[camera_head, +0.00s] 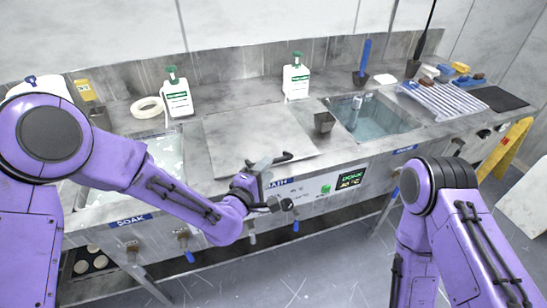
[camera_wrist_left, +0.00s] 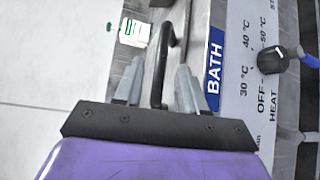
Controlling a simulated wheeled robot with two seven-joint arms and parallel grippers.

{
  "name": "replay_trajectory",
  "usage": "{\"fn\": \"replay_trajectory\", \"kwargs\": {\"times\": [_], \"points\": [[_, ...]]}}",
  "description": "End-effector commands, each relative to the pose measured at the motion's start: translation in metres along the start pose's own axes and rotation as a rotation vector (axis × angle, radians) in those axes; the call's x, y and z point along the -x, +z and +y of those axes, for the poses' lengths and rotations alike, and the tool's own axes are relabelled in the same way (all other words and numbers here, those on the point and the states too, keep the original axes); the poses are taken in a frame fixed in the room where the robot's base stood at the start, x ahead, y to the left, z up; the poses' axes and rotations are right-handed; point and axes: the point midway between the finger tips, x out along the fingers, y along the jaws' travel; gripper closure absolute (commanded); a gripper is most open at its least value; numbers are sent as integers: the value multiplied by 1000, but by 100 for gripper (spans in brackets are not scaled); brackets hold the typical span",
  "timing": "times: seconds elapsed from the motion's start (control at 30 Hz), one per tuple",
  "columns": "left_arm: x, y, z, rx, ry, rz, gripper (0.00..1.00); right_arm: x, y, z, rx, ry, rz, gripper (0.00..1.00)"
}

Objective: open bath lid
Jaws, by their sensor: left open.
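The bath lid (camera_head: 235,135) is a flat grey metal plate lying shut on the counter behind the BATH label (camera_head: 280,182). Its black bar handle (camera_head: 290,157) is near the front edge. My left gripper (camera_head: 266,166) is open at the lid's front edge, beside the handle in the head view. In the left wrist view, the handle (camera_wrist_left: 158,75) shows between the two grey fingers of the gripper (camera_wrist_left: 158,70), with gaps on both sides. Whether the fingers reach around its bar in depth is hard to tell. My right arm shows at right, but its gripper is out of view.
Knobs (camera_wrist_left: 270,60) line the front panel. A yellow stand (camera_head: 507,148) is far right.

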Motion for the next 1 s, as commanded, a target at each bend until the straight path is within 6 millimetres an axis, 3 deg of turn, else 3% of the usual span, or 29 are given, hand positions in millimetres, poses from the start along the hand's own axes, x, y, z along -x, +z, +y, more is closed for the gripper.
{"fn": "replay_trajectory", "kwargs": {"times": [0.1, 0.23, 0.57, 0.6, 0.7, 0.73, 1.0], "points": [[-26, 1, 1, -2, -2, -1, 60, 8, -3, 1, 0, 0, 0, 100], [-45, 0, 0, -1, -3, 0, 60, 11, -5, 1, 0, 0, 0, 100], [-55, 0, -2, -2, -4, 0, 60, 11, -5, 1, 0, 0, 0, 100], [-54, 0, -2, -2, -4, 0, 63, 11, -5, 1, 0, 0, 0, 100], [-54, 0, -2, -2, -4, 1, 96, 11, -5, 1, 0, 0, 0, 100], [-54, 0, -2, -2, -4, 1, 100, 11, -5, 1, 0, 0, 0, 100], [-54, -4, 5, 6, -10, 7, 100, 16, -7, 1, 0, 0, 0, 100]]}}
